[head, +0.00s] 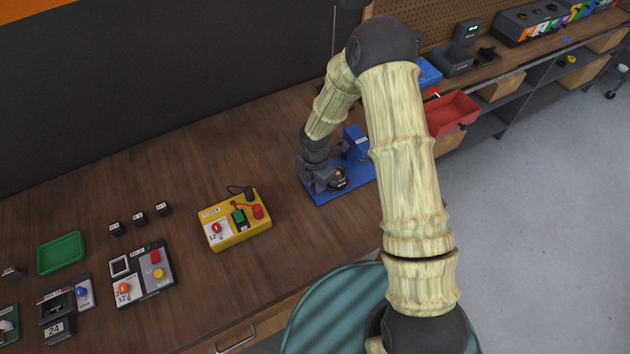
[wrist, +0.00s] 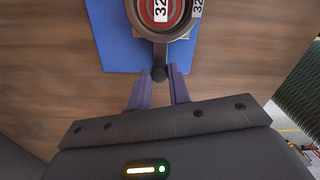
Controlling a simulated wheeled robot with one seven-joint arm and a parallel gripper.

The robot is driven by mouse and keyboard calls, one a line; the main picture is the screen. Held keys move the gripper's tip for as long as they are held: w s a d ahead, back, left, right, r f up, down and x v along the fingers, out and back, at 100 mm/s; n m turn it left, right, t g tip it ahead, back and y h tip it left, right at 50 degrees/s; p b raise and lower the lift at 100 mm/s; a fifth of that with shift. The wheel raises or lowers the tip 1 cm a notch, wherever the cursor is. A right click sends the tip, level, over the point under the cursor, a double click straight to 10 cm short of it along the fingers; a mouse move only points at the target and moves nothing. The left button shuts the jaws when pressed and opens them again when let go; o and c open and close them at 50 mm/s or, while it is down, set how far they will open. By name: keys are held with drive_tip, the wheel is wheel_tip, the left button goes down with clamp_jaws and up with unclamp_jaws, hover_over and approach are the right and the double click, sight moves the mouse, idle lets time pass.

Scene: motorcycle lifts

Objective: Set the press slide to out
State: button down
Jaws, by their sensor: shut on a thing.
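The press stands on the wooden bench, with a blue base plate (head: 324,197) and a blue upright block (head: 355,145) in the head view. In the wrist view its blue plate (wrist: 115,45) lies under a round grey holder with a red disc (wrist: 160,10) marked 32. A short dark handle with a ball end (wrist: 159,73) sticks out from the holder towards me. My gripper (wrist: 158,82) has its two fingers around this ball end and is shut on it. In the head view my gripper (head: 328,180) is low over the plate and partly hides the slide.
A yellow box with switches (head: 235,222) stands left of the press. Further left are a grey control panel (head: 142,275), small black blocks (head: 139,218) and a green tray (head: 61,252). A red bin (head: 452,112) is right of my arm. Bare bench lies behind the press.

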drive_tip(key=shift+s+a, duration=0.15)
drive_tip(key=shift+a, duration=0.15)
drive_tip(key=c, duration=1.3)
unclamp_jaws()
drive_tip(key=shift+s, duration=0.1)
wheel_tip(320, 180, up, 18)
drive_tip(key=b, duration=0.2)
drive_tip(key=shift+f+b, duration=0.25)
drive_tip(key=shift+b, duration=0.05)
